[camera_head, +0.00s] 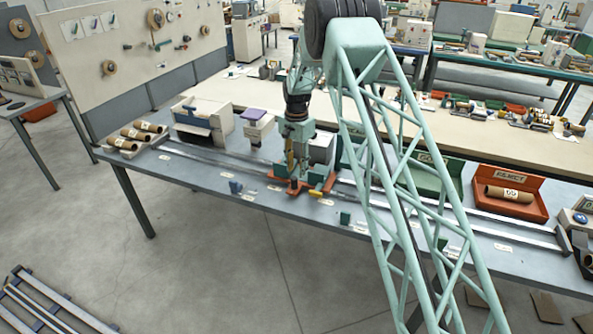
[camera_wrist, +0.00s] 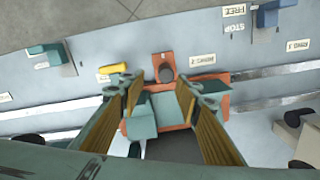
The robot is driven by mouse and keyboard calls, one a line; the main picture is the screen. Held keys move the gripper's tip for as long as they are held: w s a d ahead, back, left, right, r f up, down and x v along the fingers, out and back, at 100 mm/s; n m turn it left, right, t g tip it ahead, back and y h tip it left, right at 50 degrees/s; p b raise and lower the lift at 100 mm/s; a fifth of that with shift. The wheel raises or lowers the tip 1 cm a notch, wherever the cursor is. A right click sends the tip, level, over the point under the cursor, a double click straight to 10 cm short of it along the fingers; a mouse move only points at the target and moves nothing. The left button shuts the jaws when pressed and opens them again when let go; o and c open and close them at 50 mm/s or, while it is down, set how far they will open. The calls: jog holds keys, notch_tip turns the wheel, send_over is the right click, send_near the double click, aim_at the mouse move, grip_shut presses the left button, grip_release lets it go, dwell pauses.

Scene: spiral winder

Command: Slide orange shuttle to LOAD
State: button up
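The orange shuttle (camera_head: 297,188) sits on the rail along the grey bench in the head view. In the wrist view the shuttle (camera_wrist: 163,66) has a dark round knob on its near tab and a grey-green block (camera_wrist: 168,106) on top. My gripper (camera_wrist: 160,97) points down over it, with yellow-padded fingers spread on either side of the block. In the head view my gripper (camera_head: 298,178) is low at the shuttle. The fingers look open, and contact with the block cannot be told. No LOAD label is readable.
A long metal rail (camera_head: 225,160) runs both ways from the shuttle.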

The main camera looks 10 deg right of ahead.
notch_tip(320, 180, up, 8)
jog(key=p, duration=0.2)
dwell(1.4)
jog(key=shift+n, duration=0.3)
dwell(0.6)
